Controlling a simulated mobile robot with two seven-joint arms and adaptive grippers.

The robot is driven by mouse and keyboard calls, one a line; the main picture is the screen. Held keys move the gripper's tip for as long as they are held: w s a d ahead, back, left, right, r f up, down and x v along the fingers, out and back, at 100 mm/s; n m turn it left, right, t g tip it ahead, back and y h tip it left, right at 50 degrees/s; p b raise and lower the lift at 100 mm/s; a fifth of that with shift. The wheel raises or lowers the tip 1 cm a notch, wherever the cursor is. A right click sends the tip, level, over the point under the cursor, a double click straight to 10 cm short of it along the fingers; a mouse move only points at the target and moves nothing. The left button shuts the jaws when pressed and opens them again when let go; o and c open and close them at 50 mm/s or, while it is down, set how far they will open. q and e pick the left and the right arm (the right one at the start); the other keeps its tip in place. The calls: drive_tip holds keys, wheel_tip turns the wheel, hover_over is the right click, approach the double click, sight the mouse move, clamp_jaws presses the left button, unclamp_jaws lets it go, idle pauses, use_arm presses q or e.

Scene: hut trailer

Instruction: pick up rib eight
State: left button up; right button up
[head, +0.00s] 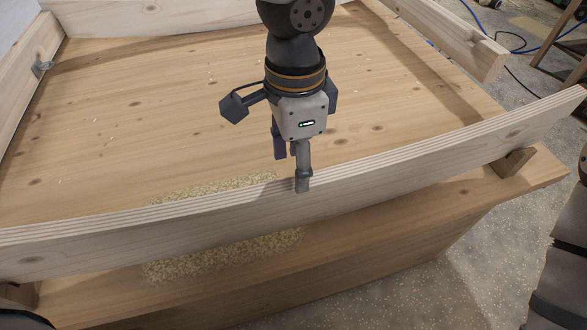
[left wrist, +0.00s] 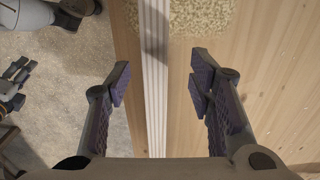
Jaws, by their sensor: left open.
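A long, pale, gently curved plywood rib (head: 400,165) stands on edge across the front of the wooden bed; I take it as rib eight, though no number shows. In the left wrist view its layered top edge (left wrist: 155,110) runs upright between the fingers. My left gripper (head: 291,170) is open above the rib, one finger on its near side and the others on its far side. In the left wrist view the gripper (left wrist: 160,80) has a gap on both sides of the rib.
Sawdust (head: 225,255) lies on both sides of the rib. Other pale boards stand at the left (head: 28,80), the back (head: 150,15) and the right (head: 445,35). Small wooden blocks (head: 512,162) sit by the rib's ends. A blue cable (head: 485,30) lies on the floor.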

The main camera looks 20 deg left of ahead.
sight(297, 205)
use_arm(q)
drive_tip(key=f, duration=0.4)
drive_tip(key=f+b, duration=0.1)
drive_tip(key=f, duration=0.7)
drive_tip(key=shift+s+d+f, duration=0.1)
drive_tip(key=shift+s+d, duration=0.05)
drive_tip(key=shift+d, duration=0.2)
clamp_jaws()
use_arm(e)
drive_tip(key=shift+s+d+f+g, duration=0.25)
drive_tip(key=shift+s+f+g, duration=0.15)
drive_tip(key=shift+s+f, duration=0.6)
